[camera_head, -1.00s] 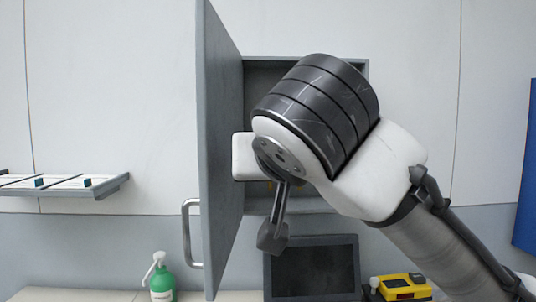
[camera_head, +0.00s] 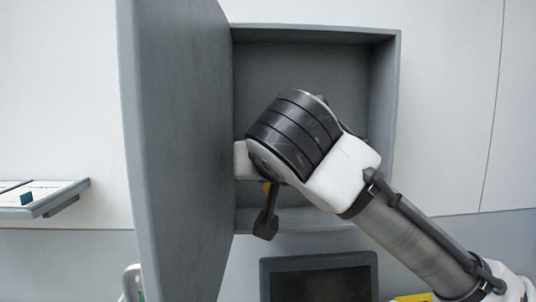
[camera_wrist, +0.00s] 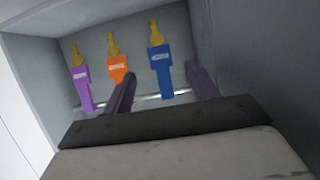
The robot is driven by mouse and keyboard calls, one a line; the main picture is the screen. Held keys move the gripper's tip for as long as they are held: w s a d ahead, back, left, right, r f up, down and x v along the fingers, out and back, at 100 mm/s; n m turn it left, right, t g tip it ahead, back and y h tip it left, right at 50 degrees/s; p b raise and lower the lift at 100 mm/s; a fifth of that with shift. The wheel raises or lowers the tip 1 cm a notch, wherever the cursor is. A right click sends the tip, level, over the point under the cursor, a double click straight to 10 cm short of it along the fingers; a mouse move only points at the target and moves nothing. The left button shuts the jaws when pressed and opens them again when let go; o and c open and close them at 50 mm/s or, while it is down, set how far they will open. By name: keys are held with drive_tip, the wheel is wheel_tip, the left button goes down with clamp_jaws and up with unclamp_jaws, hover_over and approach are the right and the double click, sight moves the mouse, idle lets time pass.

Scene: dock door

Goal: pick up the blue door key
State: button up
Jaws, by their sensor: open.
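The blue door key (camera_wrist: 161,74) hangs inside the wall cabinet in the wrist view, with a blue tag below and a yellow key part above. My gripper (camera_wrist: 161,84) is open in the wrist view, its fingers to either side of the blue key and apart from it. In the head view my gripper (camera_head: 266,216) is at the cabinet's opening, and my arm hides most of the keys. A bit of yellow shows beside it.
The cabinet (camera_head: 315,60) is open, its grey door (camera_head: 180,150) swung out left. An orange key (camera_wrist: 119,68) and a purple key (camera_wrist: 81,83) hang left of the blue one. A rail (camera_wrist: 149,97) crosses behind them. A dark screen (camera_head: 318,283) stands below.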

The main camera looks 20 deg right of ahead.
drive_tip(key=p+x, duration=0.3)
drive_tip(key=x, duration=0.3)
drive_tip(key=shift+w+d+r, duration=0.1)
drive_tip(key=shift+w+d, duration=0.05)
drive_tip(key=shift+w, duration=0.1)
drive_tip(key=shift+w+d+f, duration=0.1)
drive_tip(key=shift+w+f, duration=0.25)
drive_tip(key=shift+w, duration=0.15)
drive_tip(key=c, duration=1)
drive_tip(key=shift+s, duration=0.1)
drive_tip(key=shift+c, duration=0.2)
